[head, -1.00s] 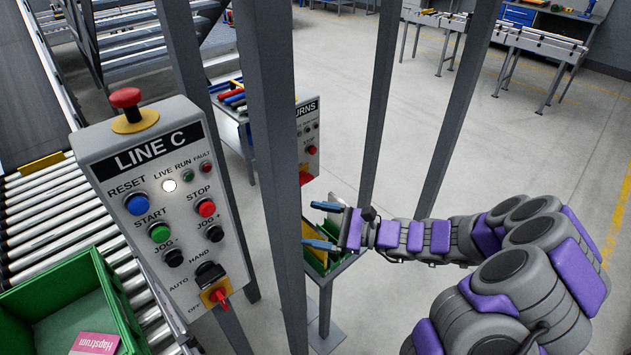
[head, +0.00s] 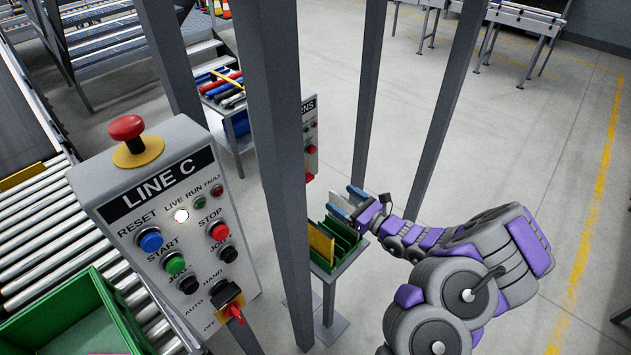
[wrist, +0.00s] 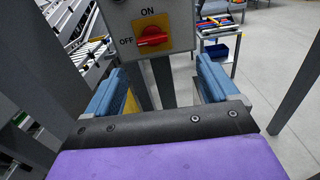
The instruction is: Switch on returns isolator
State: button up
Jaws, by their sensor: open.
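The returns isolator (wrist: 152,38) is a red rotary handle on a yellow plate, low on a grey panel in the wrist view. Its handle lies roughly horizontal, toward the OFF mark at left; ON is printed above. My gripper (head: 345,200) is open and empty, below and in front of that panel. In the wrist view its blue fingers (wrist: 160,72) stand apart, left and right below the handle, not touching it.
Grey posts (head: 287,160) stand near my arm. The LINE C panel (head: 165,215) at left has its own red isolator (head: 234,313). A stand with green and yellow dividers (head: 335,245) sits beneath my gripper. Open floor (head: 520,130) lies to the right.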

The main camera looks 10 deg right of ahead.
send_near(309, 180)
jog(key=w+a, duration=0.3)
jog(key=a, duration=0.1)
jog(key=w, duration=0.1)
jog(key=w+b, duration=0.1)
jog(key=w, duration=0.1)
jog(key=shift+w+a+f, duration=0.2)
jog(key=shift+w+a, duration=0.05)
jog(key=shift+w+d, duration=0.1)
jog(key=shift+w, duration=0.4)
jog(key=shift+w+a, duration=0.15)
jog(key=shift+a, duration=1.05)
jog(key=shift+d, duration=0.1)
jog(key=shift+c, duration=1.4)
jog(key=shift+d, duration=0.55)
jog(key=shift+c, duration=1.4)
jog(key=shift+r, duration=0.1)
jog(key=c, duration=0.3)
jog(key=shift+a, duration=0.15)
jog(key=shift+c, duration=1)
